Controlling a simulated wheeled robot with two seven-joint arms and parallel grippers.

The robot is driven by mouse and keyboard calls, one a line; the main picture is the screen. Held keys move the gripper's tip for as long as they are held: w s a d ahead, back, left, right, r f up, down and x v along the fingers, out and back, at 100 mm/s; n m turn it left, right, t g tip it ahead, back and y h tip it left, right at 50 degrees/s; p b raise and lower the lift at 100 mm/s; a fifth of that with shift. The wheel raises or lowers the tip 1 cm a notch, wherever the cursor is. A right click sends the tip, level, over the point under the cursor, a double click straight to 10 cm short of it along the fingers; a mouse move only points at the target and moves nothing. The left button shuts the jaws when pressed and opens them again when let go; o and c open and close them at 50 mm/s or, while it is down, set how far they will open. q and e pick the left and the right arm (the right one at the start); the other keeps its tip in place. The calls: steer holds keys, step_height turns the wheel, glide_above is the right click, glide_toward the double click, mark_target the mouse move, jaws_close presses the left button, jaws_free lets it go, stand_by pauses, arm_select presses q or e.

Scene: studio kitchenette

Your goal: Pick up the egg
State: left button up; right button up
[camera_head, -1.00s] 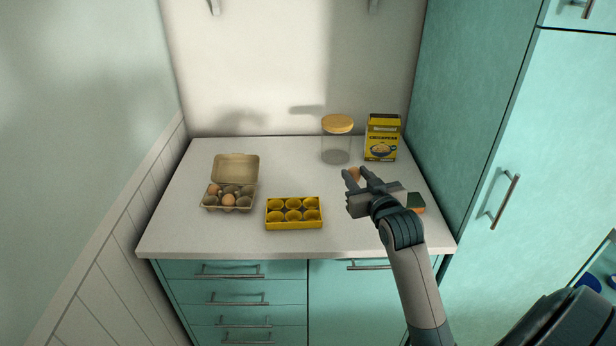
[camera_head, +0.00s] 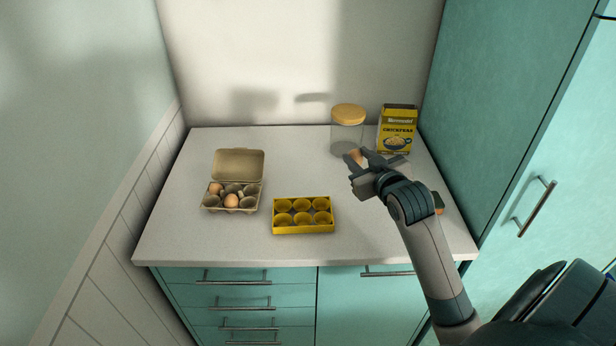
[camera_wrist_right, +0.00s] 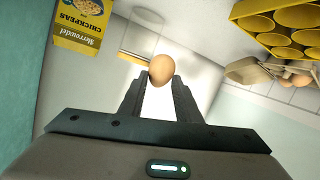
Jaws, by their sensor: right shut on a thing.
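My right gripper (camera_head: 360,156) is shut on a brown egg (camera_head: 354,155), in front of the glass jar. In the right wrist view the egg (camera_wrist_right: 161,69) sits between the two fingertips (camera_wrist_right: 160,84), its rounded top clear of them. It appears held above the counter. An open grey-brown carton (camera_head: 237,165) on the left of the counter holds more eggs (camera_head: 231,201), and some of its cups look empty. My left gripper is not in view.
A yellow egg tray (camera_head: 303,229) with empty cups stands at the front middle of the counter. A yellow-lidded glass jar (camera_head: 348,115) and a chickpeas box (camera_head: 397,130) stand at the back right. A sponge (camera_head: 438,204) is partly hidden behind my right arm. The counter's left front is clear.

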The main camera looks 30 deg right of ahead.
steer(key=w+a+f+p, duration=0.1)
steer(key=w+f, duration=0.1)
steer(key=w, duration=0.1)
steer(key=w+a+f+p, duration=0.1)
steer(key=w+a+f, duration=0.1)
steer(key=w, duration=0.1)
steer(key=w+a+f+p, duration=0.1)
steer(key=w+a+f, duration=0.1)
steer(key=w, duration=0.2)
steer(key=shift+a+f, duration=0.25)
steer(key=shift+f, duration=0.15)
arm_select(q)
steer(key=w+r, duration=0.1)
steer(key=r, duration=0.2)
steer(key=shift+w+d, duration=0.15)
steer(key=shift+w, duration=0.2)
arm_select(e)
steer(key=shift+w, duration=0.1)
steer(key=shift+f+p, duration=0.6)
steer(key=shift+f, duration=1.05)
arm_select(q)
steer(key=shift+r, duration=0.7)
arm_select(e)
steer(key=shift+f, duration=0.4)
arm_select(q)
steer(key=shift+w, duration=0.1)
arm_select(e)
steer(key=shift+f, duration=0.15)
